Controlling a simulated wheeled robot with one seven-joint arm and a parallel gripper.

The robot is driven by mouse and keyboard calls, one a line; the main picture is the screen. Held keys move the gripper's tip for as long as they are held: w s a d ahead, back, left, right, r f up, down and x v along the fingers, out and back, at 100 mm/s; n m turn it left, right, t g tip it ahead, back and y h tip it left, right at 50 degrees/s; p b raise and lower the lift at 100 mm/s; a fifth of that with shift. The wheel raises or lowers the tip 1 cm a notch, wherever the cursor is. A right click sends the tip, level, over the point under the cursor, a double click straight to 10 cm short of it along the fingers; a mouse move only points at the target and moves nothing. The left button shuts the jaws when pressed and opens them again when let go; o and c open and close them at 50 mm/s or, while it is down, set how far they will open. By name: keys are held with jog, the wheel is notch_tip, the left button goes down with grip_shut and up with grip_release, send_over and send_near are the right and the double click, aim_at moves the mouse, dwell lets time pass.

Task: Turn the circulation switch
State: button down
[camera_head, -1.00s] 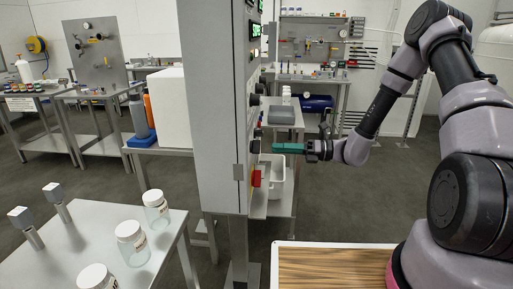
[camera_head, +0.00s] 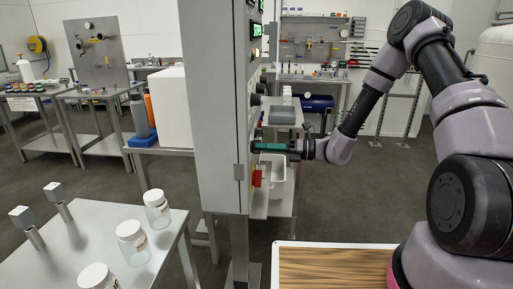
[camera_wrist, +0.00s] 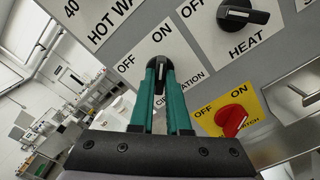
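The circulation switch (camera_wrist: 174,72) is a black rotary knob on the grey panel, in a white label marked OFF, ON and CIRCULATION. Part of the label and the knob is hidden behind my fingers. My gripper (camera_wrist: 160,66) has its two green fingers close together, one on each side of the knob's grip bar, and looks shut on it. The knob's exact setting is hard to read. In the head view, my gripper (camera_head: 264,147) reaches level from the right to the panel side of the grey cabinet (camera_head: 217,110); the knob itself is not clear there.
The black HEAT knob (camera_wrist: 243,14) is up and right of my fingers. A red switch (camera_wrist: 231,120) on a yellow label lies close at lower right. A table (camera_head: 120,233) with glass jars stands left of the cabinet. A wooden-topped surface (camera_head: 335,268) is below my arm.

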jog(key=shift+n, duration=1)
jog(key=shift+n, duration=1.1)
jog(key=shift+n, duration=1)
jog(key=shift+n, duration=1)
